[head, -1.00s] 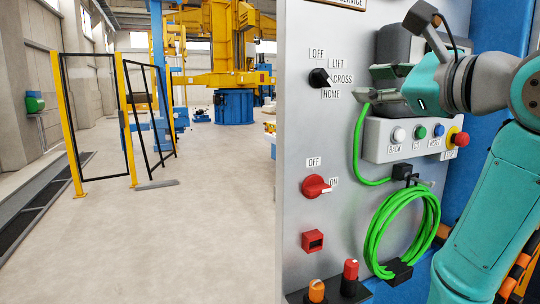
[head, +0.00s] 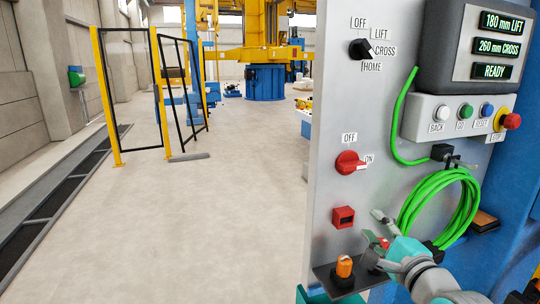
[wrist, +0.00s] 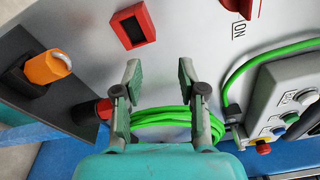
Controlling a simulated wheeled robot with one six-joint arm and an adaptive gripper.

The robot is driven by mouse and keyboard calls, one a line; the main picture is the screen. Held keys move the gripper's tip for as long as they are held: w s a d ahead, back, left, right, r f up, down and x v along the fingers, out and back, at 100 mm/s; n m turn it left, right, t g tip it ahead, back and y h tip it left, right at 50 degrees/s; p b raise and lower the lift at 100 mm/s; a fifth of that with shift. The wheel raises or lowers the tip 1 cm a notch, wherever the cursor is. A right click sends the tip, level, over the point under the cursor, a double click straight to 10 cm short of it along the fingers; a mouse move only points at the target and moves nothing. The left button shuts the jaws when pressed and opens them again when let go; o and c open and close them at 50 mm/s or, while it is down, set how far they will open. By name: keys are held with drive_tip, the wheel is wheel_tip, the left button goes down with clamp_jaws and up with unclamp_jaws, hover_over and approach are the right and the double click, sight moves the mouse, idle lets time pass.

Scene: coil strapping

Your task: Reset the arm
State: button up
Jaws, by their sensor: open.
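My gripper (head: 376,236) is low in front of the grey control panel (head: 340,110), at the lower right of the head view. In the wrist view its two fingers (wrist: 160,78) stand apart with nothing held between them. The coiled green cable (wrist: 160,118) shows behind and between the fingers. In the head view the green coil (head: 430,205) hangs on the panel just right of my gripper. A red-topped piece (wrist: 104,108) on the dark shelf is partly hidden by the left finger; I cannot tell whether they touch.
An orange padlock (head: 344,267) stands on the small dark shelf (head: 322,272). Above are a red socket (head: 343,217), a red switch (head: 350,162) and a black selector (head: 361,48). The button box (head: 450,117) sits below a display reading READY (head: 493,71). Open floor (head: 230,220) lies left.

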drive_tip(key=s+a+f+n+g+h, duration=0.15)
drive_tip(key=s+f+n, duration=0.25)
drive_tip(key=s+f, duration=0.75)
drive_tip(key=s+a+f+n+h, duration=0.1)
drive_tip(key=s+f+n+h, duration=0.15)
drive_tip(key=s+f, duration=0.9)
drive_tip(key=s+f+n, duration=0.3)
drive_tip(key=s+n, duration=0.3)
drive_tip(key=s, duration=0.6)
drive_tip(key=s+a+f+n+g+y, duration=0.1)
drive_tip(key=s+f+n, duration=0.2)
drive_tip(key=s+n, duration=0.4)
drive_tip(key=s, duration=0.6)
drive_tip(key=shift+a, duration=0.3)
